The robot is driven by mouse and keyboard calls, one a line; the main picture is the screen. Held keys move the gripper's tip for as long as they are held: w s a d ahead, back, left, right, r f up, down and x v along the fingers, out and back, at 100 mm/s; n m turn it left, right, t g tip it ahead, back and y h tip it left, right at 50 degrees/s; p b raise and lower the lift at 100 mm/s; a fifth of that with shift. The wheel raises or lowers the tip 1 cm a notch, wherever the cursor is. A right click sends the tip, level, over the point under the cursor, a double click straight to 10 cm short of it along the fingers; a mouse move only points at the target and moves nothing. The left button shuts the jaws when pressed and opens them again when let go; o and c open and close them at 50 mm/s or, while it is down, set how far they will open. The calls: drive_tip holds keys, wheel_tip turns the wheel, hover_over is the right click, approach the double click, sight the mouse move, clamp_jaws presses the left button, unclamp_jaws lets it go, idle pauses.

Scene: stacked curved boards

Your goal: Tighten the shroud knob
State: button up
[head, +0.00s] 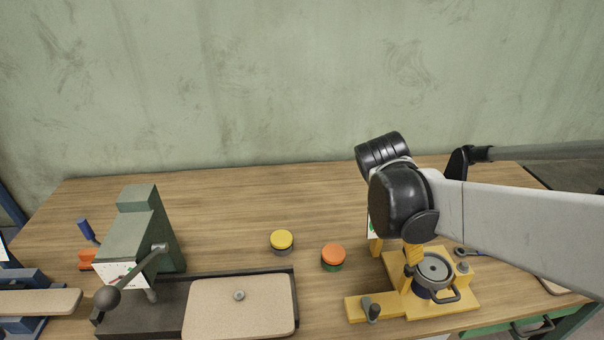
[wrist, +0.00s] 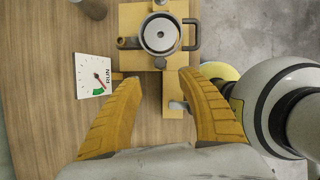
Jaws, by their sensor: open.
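The yellow fixture (head: 455,301) stands at the right of the bench. It carries a round grey disc (head: 434,268) with a handle (head: 447,296), a small grey knob (head: 463,267) at its right side and a dark knob (head: 372,311) on its front left arm. I cannot tell which is the shroud knob. In the wrist view my gripper (wrist: 162,77) is open and empty, its yellow fingers spread below the disc (wrist: 160,34). The grey part on the arm (wrist: 178,105) shows between the fingers, near the right one. The small knob (wrist: 127,43) is at the disc's left. My arm hides part of the fixture in the head view.
A gauge card marked RUN (wrist: 91,76) stands left of the fixture. A green press (head: 137,240) with a ball lever and a cork-topped board (head: 235,310) are at left. Yellow (head: 282,239) and orange (head: 333,253) caps stand mid-bench. The back of the bench is clear.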

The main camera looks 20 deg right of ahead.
sight(410, 267)
drive_tip(key=b+x, duration=0.4)
drive_tip(key=x, duration=0.6)
drive_tip(key=shift+d+f, duration=0.1)
drive_tip(key=shift+f, duration=0.15)
clamp_jaws()
